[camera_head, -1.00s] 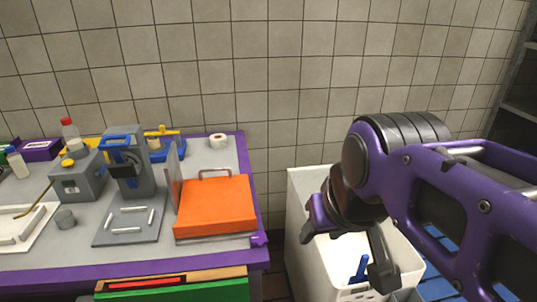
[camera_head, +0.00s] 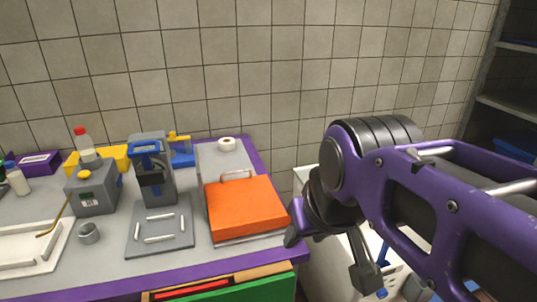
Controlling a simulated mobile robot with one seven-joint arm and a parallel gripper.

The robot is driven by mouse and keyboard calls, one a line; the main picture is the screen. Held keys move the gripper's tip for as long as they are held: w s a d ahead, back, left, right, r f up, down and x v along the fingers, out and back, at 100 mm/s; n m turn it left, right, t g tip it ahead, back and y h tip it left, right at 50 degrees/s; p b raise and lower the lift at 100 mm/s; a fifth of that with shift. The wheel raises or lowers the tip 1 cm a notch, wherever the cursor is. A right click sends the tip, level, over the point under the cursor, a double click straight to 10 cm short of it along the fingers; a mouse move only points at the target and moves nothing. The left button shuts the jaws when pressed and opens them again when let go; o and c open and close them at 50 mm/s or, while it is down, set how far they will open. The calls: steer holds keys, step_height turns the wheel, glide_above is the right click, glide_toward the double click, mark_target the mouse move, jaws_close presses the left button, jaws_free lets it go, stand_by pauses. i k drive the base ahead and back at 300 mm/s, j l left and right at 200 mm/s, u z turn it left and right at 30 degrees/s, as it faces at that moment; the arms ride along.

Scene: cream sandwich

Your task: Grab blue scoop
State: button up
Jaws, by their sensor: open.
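A white bin (camera_head: 329,277) stands right of the table, partly hidden by my arm. Small blue pieces show at the bin, one (camera_head: 381,293) below my gripper's right finger and one (camera_head: 384,250) to the right of that finger. My arm hides much of them, so I cannot tell whether either is the blue scoop. My gripper (camera_head: 330,255) is open and empty over the bin, with its left finger by the table's right edge.
A grey table (camera_head: 105,268) with purple edging holds an orange box (camera_head: 243,207), a grey press with a blue top (camera_head: 152,170), a grey plate (camera_head: 160,235) and a white roll (camera_head: 226,144). Shelves (camera_head: 510,110) stand at the far right. A tiled wall is behind.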

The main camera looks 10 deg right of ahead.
mark_target(381, 261)
steer(key=z, duration=1.3)
steer(key=i+l+u, duration=0.2)
steer(key=l+u, duration=0.25)
steer(key=i+l+u, duration=0.15)
steer(key=l+u, duration=0.15)
steer(key=u, duration=0.15)
steer(key=l+u, duration=0.4)
steer(key=k+l, duration=0.25)
steer(key=k+j+z, duration=0.1)
steer(key=j, duration=0.15)
steer(key=j+z, duration=0.1)
steer(key=i+l+u, duration=0.25)
steer(key=i, duration=0.15)
steer(key=j, duration=0.1)
